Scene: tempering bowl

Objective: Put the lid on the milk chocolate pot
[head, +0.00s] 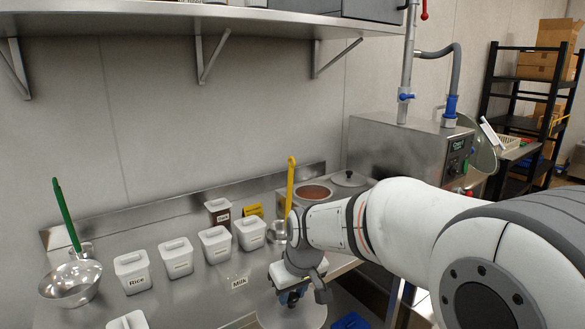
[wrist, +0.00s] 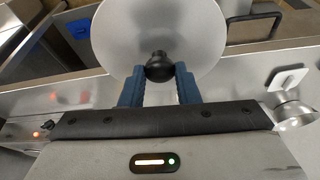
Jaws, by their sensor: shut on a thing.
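My gripper (wrist: 158,80) is shut on the black knob of a round metal lid (wrist: 165,25) in the wrist view. In the head view my gripper (head: 292,297) is low in the middle, and the lid (head: 290,316) hangs below it, partly hidden. An uncovered pot with reddish-brown contents (head: 313,192) sits in the metal unit behind the counter, further back than my gripper. A lid with a dark knob (head: 349,179) covers the spot to its right. I cannot read which pot is milk chocolate; a "Milk" label (head: 239,282) lies on the counter.
White lidded tubs (head: 179,257) stand in a row on the counter, with a brown container (head: 218,211) behind. A yellow-handled utensil (head: 290,185) stands upright near the uncovered pot. A metal bowl (head: 72,283) is at left. A machine (head: 410,145) stands back right.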

